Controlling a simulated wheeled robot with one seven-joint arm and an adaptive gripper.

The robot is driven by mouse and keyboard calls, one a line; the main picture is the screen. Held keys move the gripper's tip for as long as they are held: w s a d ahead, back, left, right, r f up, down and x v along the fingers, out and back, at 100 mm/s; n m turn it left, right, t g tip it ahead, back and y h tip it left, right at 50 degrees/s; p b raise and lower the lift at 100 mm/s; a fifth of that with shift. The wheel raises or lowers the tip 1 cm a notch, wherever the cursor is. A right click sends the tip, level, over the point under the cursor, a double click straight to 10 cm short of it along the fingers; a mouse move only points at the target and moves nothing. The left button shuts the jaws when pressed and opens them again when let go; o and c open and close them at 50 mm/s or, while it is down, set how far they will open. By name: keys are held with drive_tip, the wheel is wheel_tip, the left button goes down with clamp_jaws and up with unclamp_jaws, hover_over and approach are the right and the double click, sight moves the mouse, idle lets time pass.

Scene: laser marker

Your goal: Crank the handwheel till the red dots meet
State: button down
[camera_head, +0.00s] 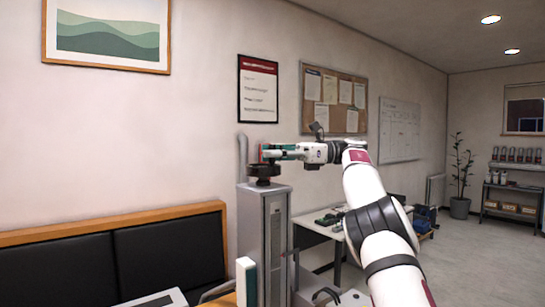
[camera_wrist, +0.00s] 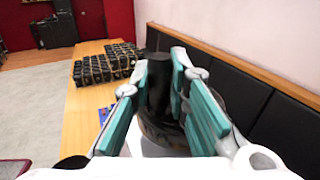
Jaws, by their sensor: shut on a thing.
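The black handwheel (camera_head: 264,170) sits on top of a tall grey column (camera_head: 264,235) in the head view. In the wrist view part of a dark round wheel (camera_wrist: 168,134) shows below the fingers. An upright black crank handle (camera_wrist: 158,88) stands between the teal finger pads there. My gripper (camera_head: 268,152) reaches in from the right at the top of the wheel, and in the wrist view my gripper (camera_wrist: 163,76) is shut on the handle. I cannot make out the red dots in either view.
A black padded bench with a wooden rail (camera_head: 110,228) runs along the wall left of the column. A white table (camera_head: 322,226) with small items stands to the right. In the wrist view, black items (camera_wrist: 103,66) lie on a wooden table (camera_wrist: 88,104).

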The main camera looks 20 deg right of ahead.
drive_tip(key=shift+a+r, duration=0.1)
drive_tip(key=c, duration=1.5)
unclamp_jaws()
drive_tip(key=shift+c, duration=0.2)
drive_tip(key=shift+s+a+m+t+p, duration=0.1)
drive_tip(key=shift+m+t+p, duration=0.35)
drive_tip(key=shift+p, duration=0.25)
